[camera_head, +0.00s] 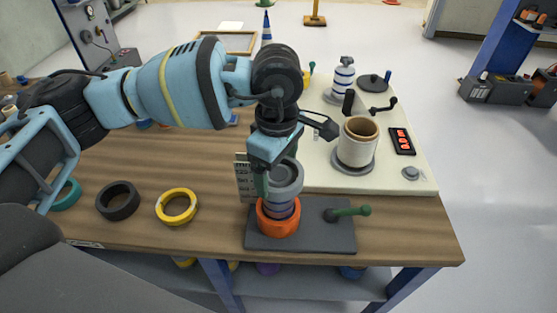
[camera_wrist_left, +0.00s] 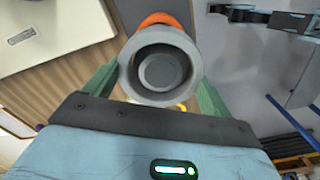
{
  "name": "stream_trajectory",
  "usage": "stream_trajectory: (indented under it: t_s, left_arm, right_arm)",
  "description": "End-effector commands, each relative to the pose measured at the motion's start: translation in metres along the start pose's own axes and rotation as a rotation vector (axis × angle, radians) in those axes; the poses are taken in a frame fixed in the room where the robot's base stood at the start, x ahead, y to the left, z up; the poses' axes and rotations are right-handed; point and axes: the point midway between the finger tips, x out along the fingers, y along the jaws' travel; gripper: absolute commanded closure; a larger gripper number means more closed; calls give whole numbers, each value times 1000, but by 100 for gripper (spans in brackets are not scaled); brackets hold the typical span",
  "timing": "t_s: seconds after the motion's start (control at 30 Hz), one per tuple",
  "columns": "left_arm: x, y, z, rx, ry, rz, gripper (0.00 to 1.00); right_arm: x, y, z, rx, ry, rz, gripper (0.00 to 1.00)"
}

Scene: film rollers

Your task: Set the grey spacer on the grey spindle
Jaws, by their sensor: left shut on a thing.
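In the left wrist view the spacer (camera_wrist_left: 161,98) sits between the two green fingers of the gripper (camera_wrist_left: 158,86). The grey spindle (camera_head: 280,209) stands on a dark plate, directly below the spacer, with an orange ring around its foot. In the wrist view the round end of the spindle (camera_wrist_left: 160,70) shows inside the spacer's hole, nearly centred. I cannot tell whether the spacer is around the spindle's top or just above it. My right gripper is out of view.
The dark plate (camera_head: 325,240) also bears a green-handled lever (camera_head: 348,211). Yellow (camera_head: 177,221) and black (camera_head: 109,214) rings lie to the left on the wooden bench. A cream roll (camera_head: 357,142) stands on the pale panel behind, beside a red display (camera_head: 402,141).

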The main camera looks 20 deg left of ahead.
Motion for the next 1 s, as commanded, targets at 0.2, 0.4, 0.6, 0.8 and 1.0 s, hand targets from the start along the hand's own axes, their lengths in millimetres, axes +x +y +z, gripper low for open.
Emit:
stream_trajectory:
  t_s: [0.2, 0.4, 0.6, 0.8, 1.0]
  left_arm:
    - [15, 0, 0, 0, -1, -2, 41]
    - [28, 0, 0, 0, -1, -2, 41]
    - [39, 0, 0, 0, -1, -2, 41]
    - [51, 0, 0, 1, -2, -2, 41]
    - [63, 0, 0, 1, -1, -1, 41]
  right_arm:
    - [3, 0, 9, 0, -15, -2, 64]
    - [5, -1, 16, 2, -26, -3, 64]
    - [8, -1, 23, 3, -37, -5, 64]
    - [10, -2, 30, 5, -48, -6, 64]
    - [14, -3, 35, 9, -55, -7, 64]
